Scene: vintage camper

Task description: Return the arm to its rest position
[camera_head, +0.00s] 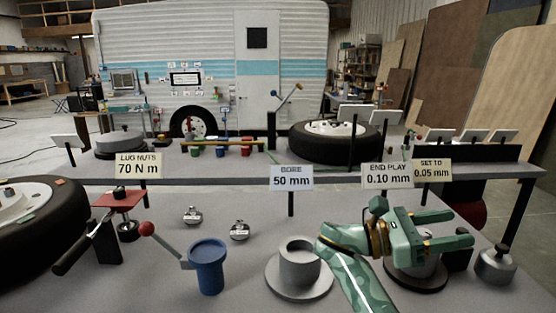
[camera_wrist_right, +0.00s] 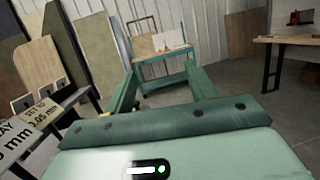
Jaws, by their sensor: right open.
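My right arm (camera_head: 350,262) is green and reaches in from the bottom of the head view. Its gripper (camera_head: 460,228) is above the right part of the grey bench, pointing right. The two fingers are apart with nothing between them. The right wrist view also shows the open, empty gripper (camera_wrist_right: 163,85), with the workshop beyond it. Below the gripper in the head view, a metal hub on a dark round base (camera_head: 418,284) is partly hidden. My left arm and gripper are not in view.
A grey flanged cylinder (camera_head: 298,265) stands left of my right arm, near a blue cup (camera_head: 208,268). A small metal weight (camera_head: 496,265) is at the right. Signs "BORE 50 mm" (camera_head: 291,178) and "END PLAY 0.10 mm" (camera_head: 387,175) stand behind. A tyre (camera_head: 62,225) is at left.

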